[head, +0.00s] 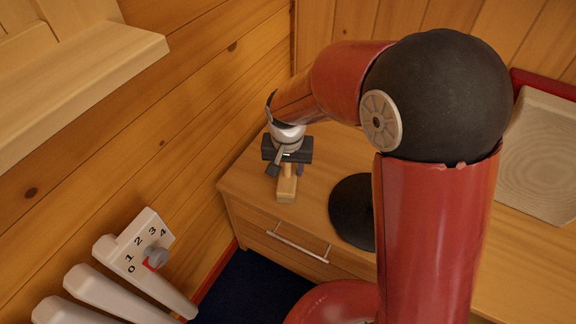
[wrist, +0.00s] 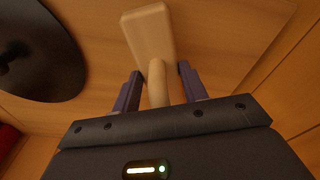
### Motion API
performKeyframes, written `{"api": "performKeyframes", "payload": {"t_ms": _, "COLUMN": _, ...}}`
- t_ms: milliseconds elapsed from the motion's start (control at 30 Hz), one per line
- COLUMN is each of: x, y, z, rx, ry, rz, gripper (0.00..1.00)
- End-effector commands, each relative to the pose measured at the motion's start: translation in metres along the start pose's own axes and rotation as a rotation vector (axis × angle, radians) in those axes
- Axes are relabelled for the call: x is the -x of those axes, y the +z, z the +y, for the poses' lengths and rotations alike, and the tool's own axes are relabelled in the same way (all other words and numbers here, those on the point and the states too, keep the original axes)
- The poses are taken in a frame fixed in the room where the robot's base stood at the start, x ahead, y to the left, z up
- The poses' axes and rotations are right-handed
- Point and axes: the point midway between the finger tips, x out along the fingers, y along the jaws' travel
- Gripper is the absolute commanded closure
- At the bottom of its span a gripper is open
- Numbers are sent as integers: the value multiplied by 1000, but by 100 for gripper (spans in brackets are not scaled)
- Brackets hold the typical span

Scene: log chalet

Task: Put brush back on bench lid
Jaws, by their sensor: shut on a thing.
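The brush shows as a pale wooden piece with a rounded handle. In the wrist view the brush (wrist: 150,34) has its handle running between the two fingers of my gripper (wrist: 158,90). In the head view the brush (head: 287,188) sticks out below my gripper (head: 285,170), over the left end of the wooden bench lid (head: 325,160). My gripper is shut on the brush handle and points down. I cannot tell whether the brush touches the lid. The far part of the handle is hidden by the gripper body.
A black round object (head: 352,212) lies on the bench, partly behind my red arm. A pale tray-like panel (head: 545,150) is at the right. A radiator with a numbered dial (head: 145,245) is at lower left, a wooden shelf (head: 70,85) at upper left. The bench front has a handle (head: 298,245).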

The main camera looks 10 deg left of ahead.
Motion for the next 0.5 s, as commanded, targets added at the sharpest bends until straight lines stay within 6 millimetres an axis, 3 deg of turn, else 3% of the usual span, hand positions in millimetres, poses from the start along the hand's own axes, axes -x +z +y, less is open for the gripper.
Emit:
{"api": "performKeyframes", "payload": {"t_ms": 200, "x": -2, "y": 0, "z": 0, "rx": 0, "ry": -1, "rz": 1, "gripper": 100}}
{"api": "performKeyframes", "payload": {"t_ms": 233, "x": -3, "y": 0, "z": 0, "rx": 0, "ry": 0, "rz": 0, "gripper": 56}}
{"api": "performKeyframes", "payload": {"t_ms": 400, "x": -2, "y": 0, "z": 0, "rx": 0, "ry": 0, "rz": 0, "gripper": 35}}
{"api": "performKeyframes", "payload": {"t_ms": 500, "x": -2, "y": 0, "z": 0, "rx": 0, "ry": 0, "rz": 0, "gripper": 35}}
